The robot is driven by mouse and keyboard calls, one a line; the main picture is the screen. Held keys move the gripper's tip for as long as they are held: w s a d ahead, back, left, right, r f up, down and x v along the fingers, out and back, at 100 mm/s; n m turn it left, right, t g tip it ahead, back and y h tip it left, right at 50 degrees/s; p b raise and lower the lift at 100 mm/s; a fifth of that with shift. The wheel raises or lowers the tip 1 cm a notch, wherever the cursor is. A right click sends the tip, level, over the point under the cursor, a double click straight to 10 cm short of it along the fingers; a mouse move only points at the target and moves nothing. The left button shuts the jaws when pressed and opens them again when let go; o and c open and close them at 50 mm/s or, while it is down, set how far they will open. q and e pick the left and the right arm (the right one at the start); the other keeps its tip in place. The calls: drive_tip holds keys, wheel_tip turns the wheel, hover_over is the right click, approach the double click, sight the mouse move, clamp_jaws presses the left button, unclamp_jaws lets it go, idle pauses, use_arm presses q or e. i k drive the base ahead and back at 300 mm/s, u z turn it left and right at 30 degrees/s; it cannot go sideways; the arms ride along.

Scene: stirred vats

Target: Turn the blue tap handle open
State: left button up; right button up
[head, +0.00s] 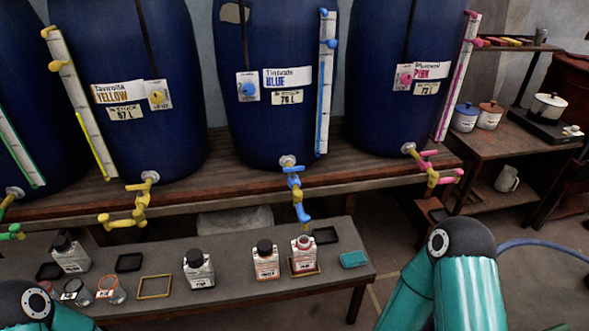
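The blue tap (297,187) hangs from the front of the middle vat (280,130), which is labelled BLUE. Its short blue handle (293,170) sits at the top of the tap, just below the pale fitting. Whether the valve is open or shut I cannot tell. An open-topped bottle (303,256) with a red neck stands on the bench below the tap. Neither of my grippers shows. Only teal arm links of mine appear, at the lower left corner and at the lower right, both apart from the tap.
A yellow tap (140,200) and a pink tap (432,175) flank the blue one. The low bench (220,300) holds several capped bottles, jars, black trays and a teal sponge (353,259). A side table (490,145) with pots stands at right.

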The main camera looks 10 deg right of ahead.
sight(293, 169)
drive_tip(key=u, duration=0.1)
drive_tip(key=i, duration=0.9)
drive_tip(key=z, duration=0.15)
